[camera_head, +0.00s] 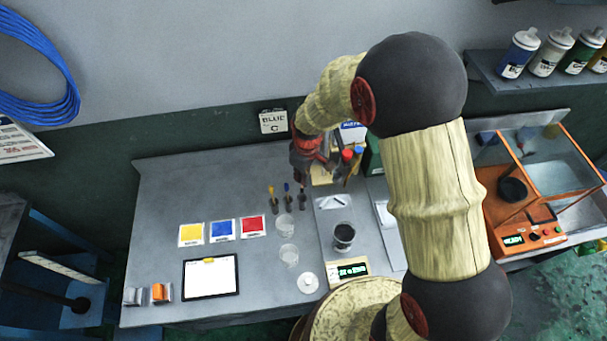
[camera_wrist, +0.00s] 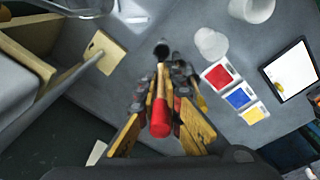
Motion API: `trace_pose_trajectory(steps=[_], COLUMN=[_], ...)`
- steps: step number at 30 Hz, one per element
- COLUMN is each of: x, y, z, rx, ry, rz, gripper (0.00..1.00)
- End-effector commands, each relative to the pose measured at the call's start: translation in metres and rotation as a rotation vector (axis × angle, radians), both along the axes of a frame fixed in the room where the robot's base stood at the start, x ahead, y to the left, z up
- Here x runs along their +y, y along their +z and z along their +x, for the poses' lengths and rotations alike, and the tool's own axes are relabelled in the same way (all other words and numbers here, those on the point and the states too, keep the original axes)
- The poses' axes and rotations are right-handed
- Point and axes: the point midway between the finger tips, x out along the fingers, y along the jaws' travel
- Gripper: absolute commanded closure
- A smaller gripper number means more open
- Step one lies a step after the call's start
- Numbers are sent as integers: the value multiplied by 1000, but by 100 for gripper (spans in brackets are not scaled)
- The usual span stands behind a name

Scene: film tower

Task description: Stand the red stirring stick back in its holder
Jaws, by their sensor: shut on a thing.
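The red stirring stick (camera_wrist: 160,118) has a red end and a tan shaft. It shows in the wrist view, pointing away from the camera between the fingers of my gripper (camera_wrist: 160,92), which is shut on it. Its far end lines up with a small dark holder (camera_wrist: 161,48); I cannot tell whether it is inside or above. In the head view my gripper (camera_head: 313,165) is over the back of the bench, and the stick is not clear there. Three small dark holders stand in front of it; the right one (camera_head: 302,202) shows no stick.
Yellow, blue and red cards (camera_head: 252,227) lie left of the holders. A dark-filled beaker (camera_head: 344,236) stands to the right. A clipboard (camera_head: 211,277) lies at the front. The bench (camera_head: 165,195) is clear at back left.

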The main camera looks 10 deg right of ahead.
Motion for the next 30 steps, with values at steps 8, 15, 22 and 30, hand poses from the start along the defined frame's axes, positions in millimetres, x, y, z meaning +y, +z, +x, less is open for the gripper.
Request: trace_pose_trajectory(steps=[8, 15, 22, 30], x=[0, 0, 0, 0], y=[-19, -35, -50, -66], z=[0, 0, 0, 1], rx=[-1, 0, 0, -1], ry=[0, 0, 0, 0], rz=[1, 0, 0, 0], gripper=[100, 100, 100, 100])
